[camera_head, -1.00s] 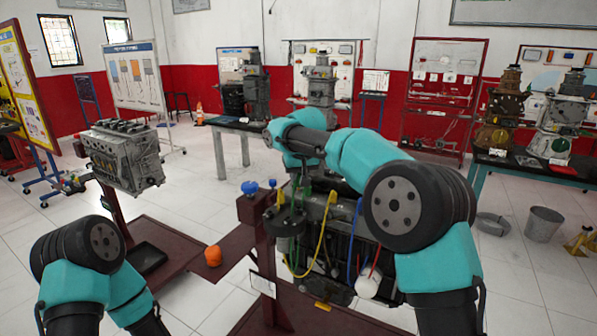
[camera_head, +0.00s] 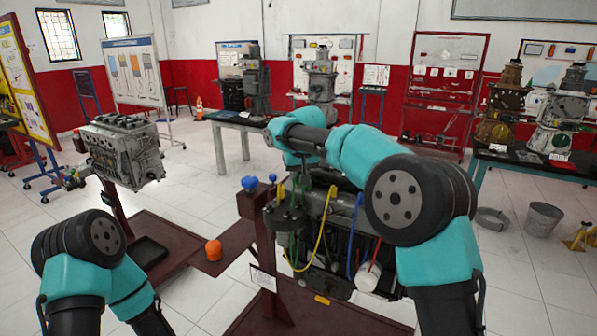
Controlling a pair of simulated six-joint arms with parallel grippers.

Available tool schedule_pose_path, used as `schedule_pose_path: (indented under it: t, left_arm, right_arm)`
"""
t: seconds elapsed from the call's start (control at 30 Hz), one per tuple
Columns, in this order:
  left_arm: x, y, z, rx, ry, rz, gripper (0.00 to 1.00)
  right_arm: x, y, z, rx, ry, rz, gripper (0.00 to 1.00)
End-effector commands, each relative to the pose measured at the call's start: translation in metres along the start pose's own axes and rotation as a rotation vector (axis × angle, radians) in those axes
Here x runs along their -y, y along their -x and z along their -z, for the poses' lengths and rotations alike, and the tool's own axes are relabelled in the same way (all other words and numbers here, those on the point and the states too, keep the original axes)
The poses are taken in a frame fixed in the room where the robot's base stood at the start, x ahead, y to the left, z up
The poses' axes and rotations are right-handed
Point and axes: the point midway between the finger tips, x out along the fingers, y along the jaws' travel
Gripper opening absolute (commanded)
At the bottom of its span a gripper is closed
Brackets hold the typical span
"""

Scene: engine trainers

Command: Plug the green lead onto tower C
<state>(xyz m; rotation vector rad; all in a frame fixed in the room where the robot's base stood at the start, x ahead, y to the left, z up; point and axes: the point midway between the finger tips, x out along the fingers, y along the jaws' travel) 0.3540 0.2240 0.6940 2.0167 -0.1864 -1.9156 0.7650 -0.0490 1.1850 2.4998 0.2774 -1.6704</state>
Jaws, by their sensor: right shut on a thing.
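The green lead (camera_head: 297,188) shows as short green strands close to the dark end of my right arm, in front of the engine (camera_head: 335,225). My right gripper (camera_head: 287,222) is at the engine's left end, seen from above and behind, and is shut on what looks like the green lead; its fingertips are mostly hidden. I cannot make out tower C or its letter, or whether the lead touches it. My left arm shows at the lower left, but its gripper is not in the picture.
A yellow lead (camera_head: 321,232), a blue lead (camera_head: 354,235) and a red lead (camera_head: 375,254) hang along the engine's front. A blue knob (camera_head: 249,183) and an orange object (camera_head: 213,250) are left of it. Another engine (camera_head: 122,150) stands farther left.

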Motion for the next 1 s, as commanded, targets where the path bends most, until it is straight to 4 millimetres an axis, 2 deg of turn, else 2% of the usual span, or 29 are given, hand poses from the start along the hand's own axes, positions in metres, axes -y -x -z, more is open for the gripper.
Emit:
schedule_pose_path:
  t: [1.0]
  left_arm:
    - [0.000,0.000,0.000,0.000,0.000,0.000,0.43]
  right_arm:
    - [0.000,-0.042,-0.018,0.000,0.000,0.002,0.00]
